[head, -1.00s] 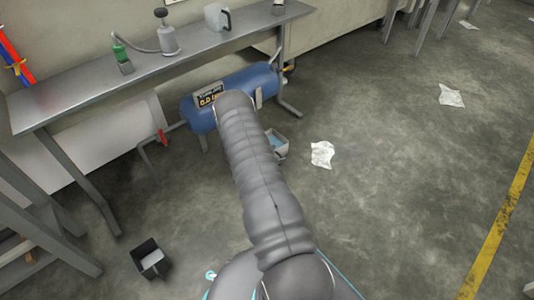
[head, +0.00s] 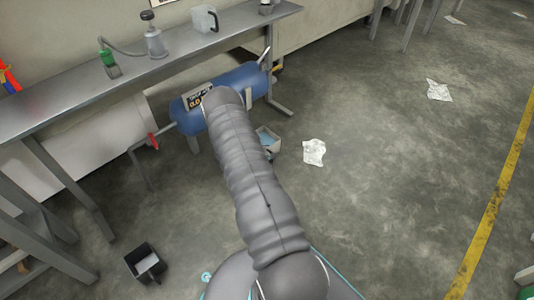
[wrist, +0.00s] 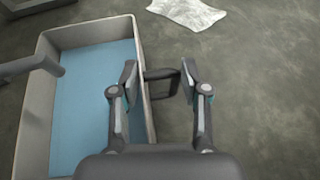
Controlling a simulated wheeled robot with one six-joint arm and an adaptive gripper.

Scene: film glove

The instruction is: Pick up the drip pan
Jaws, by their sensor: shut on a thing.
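The drip pan (wrist: 36,110) is a pale grey rectangular tray with a flat blue inside. It fills the left of the wrist view, with a dark loop handle (wrist: 162,73) on its right side. My gripper (wrist: 159,80) is shut on the pan, with its fingers on either side of this handle. In the head view the pan (head: 273,150) shows partly behind my arm, beneath the blue tank; my gripper is hidden there. Whether the pan touches the floor is hard to tell.
The blue tank (head: 180,117) and a long metal bench (head: 60,105) stand just behind the pan. White papers (head: 314,152) lie on the floor to the right. A black bin (head: 142,262) is at lower left. The floor to the right is mostly open.

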